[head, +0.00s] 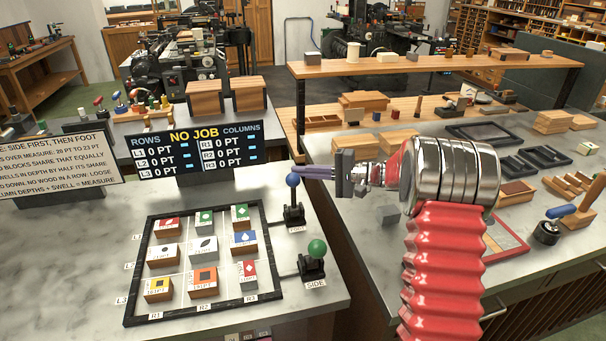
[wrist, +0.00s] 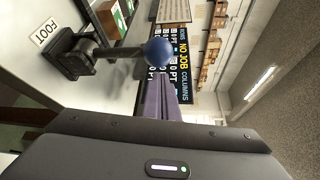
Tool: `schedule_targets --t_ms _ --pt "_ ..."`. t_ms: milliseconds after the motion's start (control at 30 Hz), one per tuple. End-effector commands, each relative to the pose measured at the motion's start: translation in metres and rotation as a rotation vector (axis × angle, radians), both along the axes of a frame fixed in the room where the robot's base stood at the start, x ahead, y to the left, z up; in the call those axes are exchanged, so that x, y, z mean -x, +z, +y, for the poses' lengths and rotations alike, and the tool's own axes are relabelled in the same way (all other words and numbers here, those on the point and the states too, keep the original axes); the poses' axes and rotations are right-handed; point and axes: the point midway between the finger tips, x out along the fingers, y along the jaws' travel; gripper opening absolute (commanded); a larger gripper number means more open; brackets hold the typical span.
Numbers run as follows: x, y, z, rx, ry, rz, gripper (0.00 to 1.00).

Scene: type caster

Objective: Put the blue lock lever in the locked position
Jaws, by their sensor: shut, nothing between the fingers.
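A lever with a blue ball knob (head: 292,180) stands upright on a black base labelled FOOT, beside the black frame. The knob also shows in the wrist view (wrist: 159,52), on a dark stem. My gripper (head: 299,172) has its purple fingers shut and empty, with the tips close to the knob's right side. In the wrist view my gripper (wrist: 163,80) ends right beside the knob; I cannot tell whether they touch. Another blue-handled lever (head: 561,211) lies tilted on a round black base at the far right.
A green-knobbed SIDE lever (head: 317,248) stands just in front of the FOOT lever. A black frame (head: 131,270) holds several printed blocks. A display (head: 192,150) reading NO JOB stands behind it. Bare countertop (head: 60,260) lies to the left.

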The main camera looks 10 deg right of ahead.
Motion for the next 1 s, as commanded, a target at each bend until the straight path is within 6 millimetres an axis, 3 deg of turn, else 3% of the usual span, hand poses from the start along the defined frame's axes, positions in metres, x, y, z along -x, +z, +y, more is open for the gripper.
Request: schedule_targets --t_ms 233,700,1000 --pt "-0.022 0.002 -0.002 0.0 0.006 0.001 0.0" --pt "0.018 -0.003 -0.067 -0.001 0.007 0.003 0.0" --pt "0.029 -0.005 -0.086 0.0 0.01 0.002 0.0"
